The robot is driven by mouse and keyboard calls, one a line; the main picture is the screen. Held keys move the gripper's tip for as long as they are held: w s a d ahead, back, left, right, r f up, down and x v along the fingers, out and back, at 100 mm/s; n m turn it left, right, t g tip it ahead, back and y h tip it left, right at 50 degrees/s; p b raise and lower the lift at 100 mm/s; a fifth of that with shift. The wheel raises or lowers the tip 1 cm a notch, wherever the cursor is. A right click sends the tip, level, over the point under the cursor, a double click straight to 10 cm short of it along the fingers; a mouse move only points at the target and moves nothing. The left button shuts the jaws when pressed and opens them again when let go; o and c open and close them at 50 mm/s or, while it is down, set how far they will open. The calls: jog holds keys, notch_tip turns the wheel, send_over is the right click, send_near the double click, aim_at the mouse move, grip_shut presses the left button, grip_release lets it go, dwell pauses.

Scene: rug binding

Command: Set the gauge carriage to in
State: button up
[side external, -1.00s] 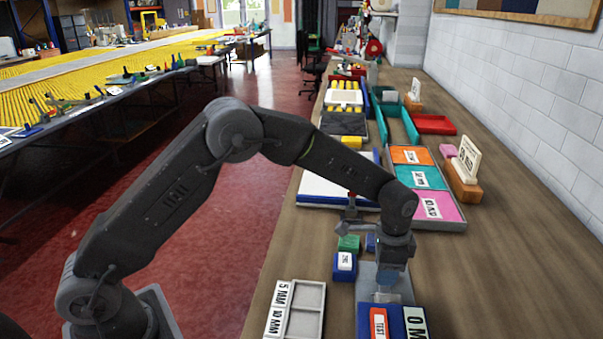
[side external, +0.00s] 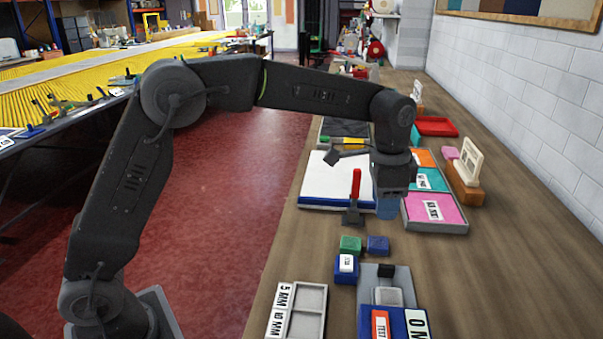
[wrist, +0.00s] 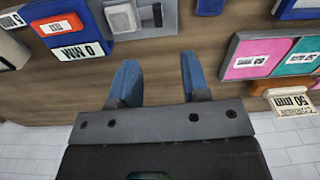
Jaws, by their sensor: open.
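The gauge (side external: 405,322) is a blue block with an orange TEST label and a 0 MM plate, at the front of the bench. A grey track behind it bears a light grey block (side external: 388,297) and a black knob (side external: 386,270); I take these to be the carriage. In the wrist view the grey block (wrist: 123,17) sits beside the blue block (wrist: 68,28) at the upper left, with the black knob on its right. My gripper (side external: 387,208) hangs above the bench behind the gauge, near the pink compartment. In the wrist view its blue fingers (wrist: 158,80) are apart and empty.
A red-handled clamp (side external: 354,195) stands beside a white board (side external: 330,178). Small green (side external: 350,244) and blue (side external: 378,245) blocks lie behind the track. A grey tray (side external: 312,310) is left of the gauge. A tray of coloured compartments (side external: 435,210) is at the right.

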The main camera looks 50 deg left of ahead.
jog(key=s+a+r+n+t, duration=0.1)
jog(key=s+a+r+n, duration=0.1)
jog(key=s, duration=0.5)
jog(key=s+a+r+n+t, duration=0.1)
jog(key=s+a+r+n, duration=0.1)
jog(key=s+a+r, duration=0.2)
jog(key=shift+s+a+r+t, duration=0.35)
jog(key=shift+s+r, duration=0.25)
jog(key=shift+s, duration=1)
jog(key=m+g, duration=0.3)
jog(key=m, duration=0.2)
send_over(387, 266)
notch_tip(387, 266, down, 11)
notch_tip(387, 266, down, 13)
jog(key=shift+f, duration=0.1)
jog(key=shift+c, duration=0.3)
grip_shut()
